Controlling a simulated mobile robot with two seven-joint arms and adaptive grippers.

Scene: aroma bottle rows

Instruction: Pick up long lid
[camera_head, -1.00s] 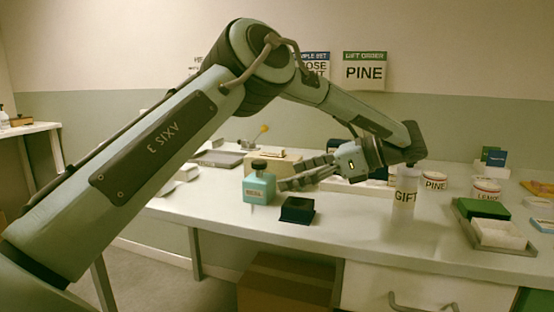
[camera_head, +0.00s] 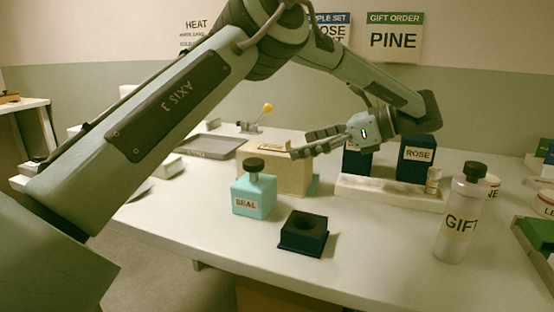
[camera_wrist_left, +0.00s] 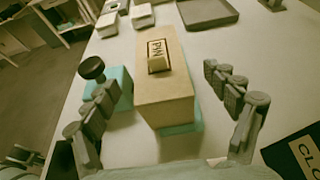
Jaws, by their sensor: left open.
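The long lid appears to be the long beige box-shaped cover (camera_head: 278,174) behind the teal SEAL bottle, with teal showing at its base. The left wrist view shows this cover (camera_wrist_left: 165,103) lengthwise, with a small dark label plate and a pale knob on top. My left gripper (camera_head: 300,144) is open and empty over the cover. In the left wrist view its fingers (camera_wrist_left: 157,82) stand apart on either side of the cover, not visibly touching it. Whether the fingertips are above or beside its top is hard to tell.
The SEAL bottle (camera_head: 254,190) stands close to the cover's left front. A grey tray (camera_head: 209,146) lies behind left.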

